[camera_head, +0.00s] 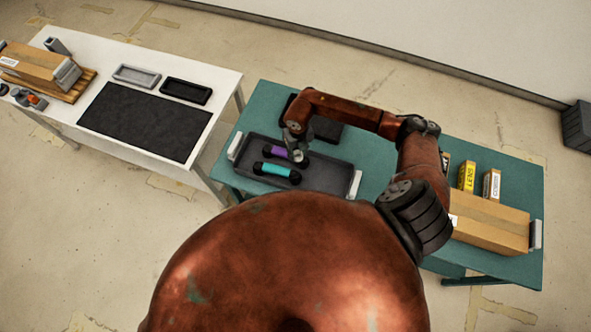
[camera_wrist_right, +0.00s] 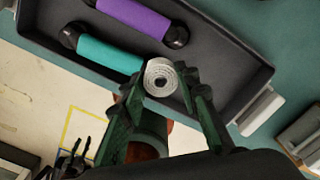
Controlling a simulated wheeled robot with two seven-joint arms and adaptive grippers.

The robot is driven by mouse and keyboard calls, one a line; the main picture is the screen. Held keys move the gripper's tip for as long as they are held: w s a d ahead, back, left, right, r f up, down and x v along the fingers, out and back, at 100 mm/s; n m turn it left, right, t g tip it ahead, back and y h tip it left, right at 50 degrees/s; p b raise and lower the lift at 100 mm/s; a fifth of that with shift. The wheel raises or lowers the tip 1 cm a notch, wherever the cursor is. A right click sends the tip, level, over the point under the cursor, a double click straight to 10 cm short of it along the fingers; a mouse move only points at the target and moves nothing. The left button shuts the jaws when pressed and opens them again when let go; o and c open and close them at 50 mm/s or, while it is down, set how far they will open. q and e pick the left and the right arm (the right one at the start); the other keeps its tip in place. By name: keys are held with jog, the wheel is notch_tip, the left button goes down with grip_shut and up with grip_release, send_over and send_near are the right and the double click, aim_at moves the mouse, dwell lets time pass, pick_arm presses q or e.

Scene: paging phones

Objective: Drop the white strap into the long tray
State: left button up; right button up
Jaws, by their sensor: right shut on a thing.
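The white strap (camera_wrist_right: 161,77) is a small roll, held between the fingertips of my right gripper (camera_wrist_right: 168,88) in the right wrist view. In the head view my right gripper (camera_head: 298,153) is above the long tray (camera_head: 330,176), and the strap is mostly hidden. The long tray, dark with light grey end handles, lies on the teal table; it also shows in the wrist view (camera_wrist_right: 235,62). In it lie a purple cylinder (camera_wrist_right: 135,17) and a teal cylinder (camera_wrist_right: 108,53), both with black ends. The strap appears over the tray beside the teal one. I do not see my left gripper.
A cardboard box (camera_head: 490,222) and small upright boxes (camera_head: 467,176) stand right on the teal table (camera_head: 230,178). A black tray (camera_head: 326,128) lies behind the long tray. The white table (camera_head: 90,58) at left holds a black mat (camera_head: 145,121) and small trays.

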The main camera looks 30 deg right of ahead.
jog(key=shift+f+b, duration=1.7)
jog(key=shift+f, duration=1.15)
jog(key=o, duration=0.9)
notch_tip(320, 180, up, 12)
jog(key=shift+r, duration=0.1)
